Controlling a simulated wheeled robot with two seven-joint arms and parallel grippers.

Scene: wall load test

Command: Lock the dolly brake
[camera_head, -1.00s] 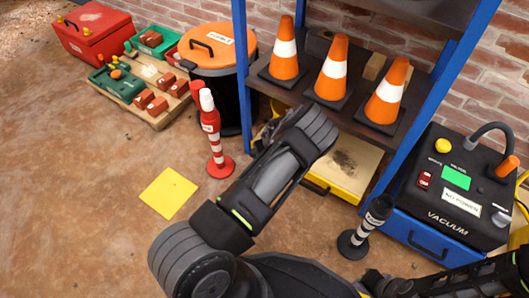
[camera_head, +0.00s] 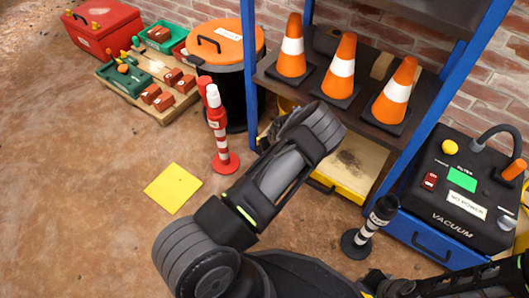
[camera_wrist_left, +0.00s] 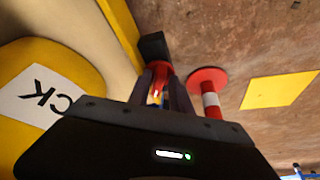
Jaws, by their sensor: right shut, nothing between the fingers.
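The low yellow-edged platform with a worn beige top (camera_head: 362,160), which looks like the dolly, is under the shelf in the head view. Its yellow edge (camera_wrist_left: 121,32) runs past my left fingers in the left wrist view. My left gripper (camera_wrist_left: 163,88) has its two dark fingers apart, with a small red part (camera_wrist_left: 158,70) showing between or just beyond them. I cannot tell whether they touch it. A black block (camera_wrist_left: 154,46) is beyond it. In the head view my left arm hides that gripper. My right gripper (camera_head: 372,284) is low at the right, shut and empty.
A red-and-white post (camera_head: 219,135) stands left of my left arm, near a yellow floor square (camera_head: 173,188). A black-and-white post (camera_head: 368,229) stands near my right gripper. A vacuum (camera_head: 462,190) is at the right. Three cones (camera_head: 340,68) stand on the shelf.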

